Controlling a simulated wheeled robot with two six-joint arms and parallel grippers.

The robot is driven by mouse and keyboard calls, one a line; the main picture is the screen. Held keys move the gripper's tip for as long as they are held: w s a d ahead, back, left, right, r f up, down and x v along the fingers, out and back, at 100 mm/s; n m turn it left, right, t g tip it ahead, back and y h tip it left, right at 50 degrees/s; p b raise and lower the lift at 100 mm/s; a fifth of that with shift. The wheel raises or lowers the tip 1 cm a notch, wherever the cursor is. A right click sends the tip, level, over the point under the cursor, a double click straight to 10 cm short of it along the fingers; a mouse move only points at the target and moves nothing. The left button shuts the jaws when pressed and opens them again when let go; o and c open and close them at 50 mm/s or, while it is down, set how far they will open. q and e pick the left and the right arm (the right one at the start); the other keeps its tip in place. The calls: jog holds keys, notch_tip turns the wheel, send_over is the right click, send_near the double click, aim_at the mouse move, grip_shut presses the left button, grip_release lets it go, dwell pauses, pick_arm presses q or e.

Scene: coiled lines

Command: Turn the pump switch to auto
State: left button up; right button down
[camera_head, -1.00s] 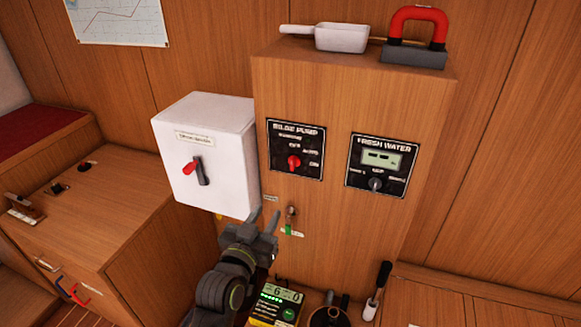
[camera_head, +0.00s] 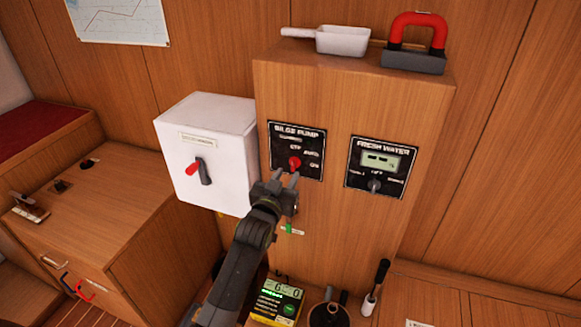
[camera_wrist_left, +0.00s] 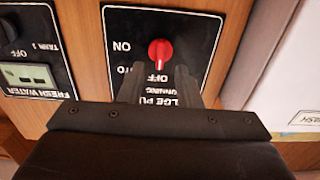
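The bilge pump panel (camera_head: 310,168) is a black plate on the wooden cabinet front, with a red rotary switch (camera_head: 295,162) and labels OFF, AUTO and ON. In the left wrist view the panel appears upside down. There the red switch (camera_wrist_left: 160,52) lies just beyond and between the two fingertips, and I cannot tell for sure which label it points to. My left gripper (camera_head: 286,175) is open and empty, just below the switch in the head view. In the left wrist view its fingers (camera_wrist_left: 159,78) are spread and cover part of the lettering. My right gripper is not in view.
A white box (camera_head: 212,150) with a red and black handle juts out left of the panel. The fresh water panel (camera_head: 381,168) is to the right. A scoop (camera_head: 340,39) and a red-handled block (camera_head: 415,60) lie on top. A yellow meter (camera_head: 277,302) sits below.

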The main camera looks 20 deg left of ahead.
aim_at(292, 166)
pick_arm(q)
jog(key=shift+w, duration=1.95)
grip_shut()
